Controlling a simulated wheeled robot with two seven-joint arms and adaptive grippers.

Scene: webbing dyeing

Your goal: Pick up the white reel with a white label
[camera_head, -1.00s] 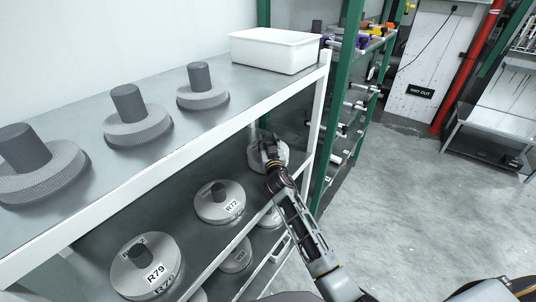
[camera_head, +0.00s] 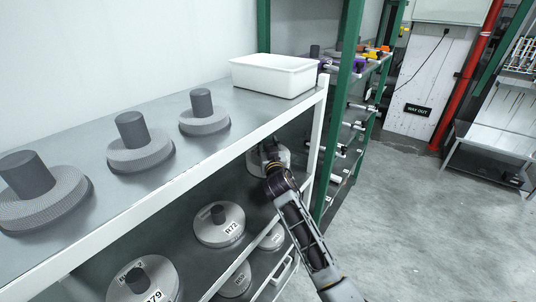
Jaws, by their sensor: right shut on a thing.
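A white reel (camera_head: 254,166) is at the far right end of the rack's middle level, under the top shelf. My right gripper (camera_head: 269,148) is shut on it, apparently at its dark central hub. The reel seems to hang slightly above the shelf, but its underside is partly hidden by my arm. I cannot make out a label on it from here. A white reel labelled R72 (camera_head: 212,230) stands nearer on the same level, and a reel labelled R79 (camera_head: 128,279) is at the bottom left. My left gripper is out of view.
The top shelf (camera_head: 85,150) holds grey webbing reels (camera_head: 140,152) and a white tub (camera_head: 276,80). Its white front rail and the post (camera_head: 315,135) are close to my right arm. More reels (camera_head: 236,281) lie lower. Open floor (camera_head: 430,230) is on the right.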

